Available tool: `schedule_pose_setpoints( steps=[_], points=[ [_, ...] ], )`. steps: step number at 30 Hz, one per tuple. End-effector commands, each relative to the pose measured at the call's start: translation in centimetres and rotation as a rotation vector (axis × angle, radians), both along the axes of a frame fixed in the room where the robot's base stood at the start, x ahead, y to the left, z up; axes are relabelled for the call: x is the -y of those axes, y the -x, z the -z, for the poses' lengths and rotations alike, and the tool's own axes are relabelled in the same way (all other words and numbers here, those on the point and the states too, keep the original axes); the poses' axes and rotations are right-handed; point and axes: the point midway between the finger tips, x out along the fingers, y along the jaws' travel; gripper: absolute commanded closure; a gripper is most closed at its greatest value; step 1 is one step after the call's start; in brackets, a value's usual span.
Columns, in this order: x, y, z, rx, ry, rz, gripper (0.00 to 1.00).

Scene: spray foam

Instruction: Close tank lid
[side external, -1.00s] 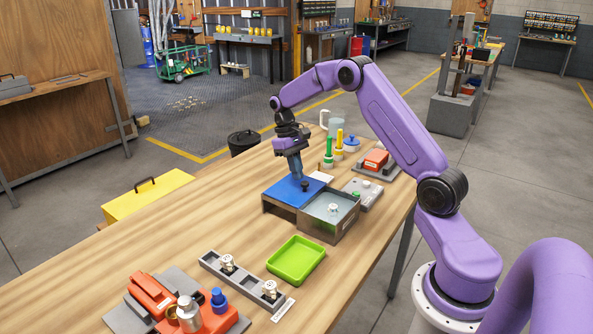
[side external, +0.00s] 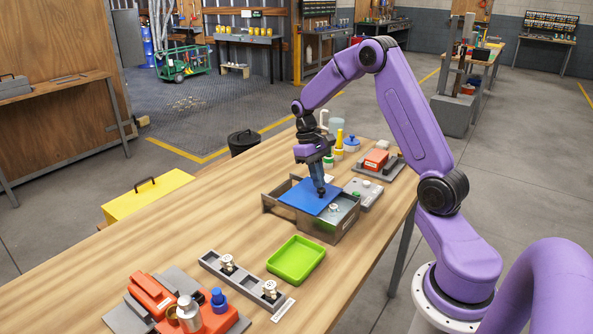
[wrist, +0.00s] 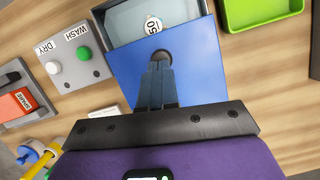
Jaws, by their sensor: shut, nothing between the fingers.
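The blue tank lid (side external: 303,197) lies on the grey metal tank (side external: 336,232) and covers its middle. The lid also shows in the wrist view (wrist: 200,60).
A grey panel with WASH and DRY buttons (wrist: 72,58) sits close behind the tank. A green tray (side external: 296,261) stands in front. Bottles (side external: 339,140) and a red block (side external: 376,159) stand farther back. The tabletop left of the tank is clear.

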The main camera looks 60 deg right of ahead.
Motion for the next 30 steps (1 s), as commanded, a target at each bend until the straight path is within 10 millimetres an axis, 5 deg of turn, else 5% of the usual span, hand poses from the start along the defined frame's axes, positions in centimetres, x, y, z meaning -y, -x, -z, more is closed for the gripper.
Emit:
schedule_pose_setpoints(
  steps=[12, 30],
  points=[
    [0.0, 5.2, 0.1, -0.003, 0.000, 0.000, 1.00],
    [0.1, 4.7, 0.1, -0.002, 0.000, 0.001, 1.00]
  ],
)
